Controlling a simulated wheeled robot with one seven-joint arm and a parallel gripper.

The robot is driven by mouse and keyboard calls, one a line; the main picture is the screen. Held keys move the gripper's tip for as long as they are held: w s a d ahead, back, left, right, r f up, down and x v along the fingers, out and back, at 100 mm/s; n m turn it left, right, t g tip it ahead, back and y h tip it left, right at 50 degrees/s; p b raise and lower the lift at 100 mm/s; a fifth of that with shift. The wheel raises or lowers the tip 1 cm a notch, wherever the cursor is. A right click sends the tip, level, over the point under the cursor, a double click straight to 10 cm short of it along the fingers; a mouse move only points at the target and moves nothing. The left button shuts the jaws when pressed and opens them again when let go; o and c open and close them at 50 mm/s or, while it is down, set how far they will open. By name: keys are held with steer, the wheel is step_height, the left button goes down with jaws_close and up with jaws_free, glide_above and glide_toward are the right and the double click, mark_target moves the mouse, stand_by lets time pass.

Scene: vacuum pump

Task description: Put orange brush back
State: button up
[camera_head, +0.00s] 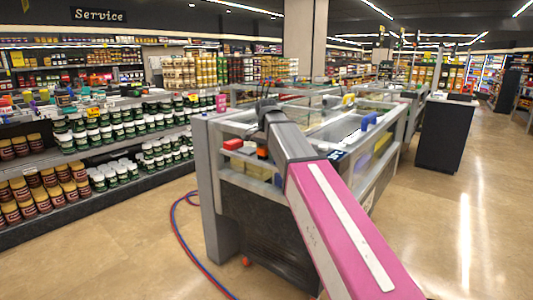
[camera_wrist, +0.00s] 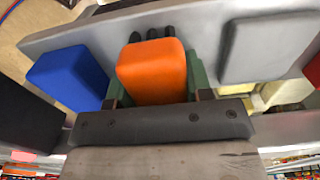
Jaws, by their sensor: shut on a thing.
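The orange brush (camera_wrist: 152,70) shows in the wrist view as a rounded orange block. My gripper (camera_wrist: 150,88) has green fingers on both sides of it and is shut on it. Dark prongs stick out past its far end. In the head view a small orange patch (camera_head: 262,153) shows beside my arm, over the near end of the glass-sided counter (camera_head: 215,190). My fingers are hidden there. In the wrist view a grey panel (camera_wrist: 195,35) lies behind the brush; I cannot tell whether the brush touches it.
A blue block (camera_wrist: 68,78) is left of the brush and a grey block (camera_wrist: 268,47) right of it. A red block (camera_head: 233,144) lies at the counter's near end. Red and blue hoses (camera_head: 183,235) lie on the floor.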

steer(key=o, duration=0.9)
steer(key=shift+f, duration=0.1)
step_height(320, 180, up, 12)
steer(key=shift+r, duration=0.15)
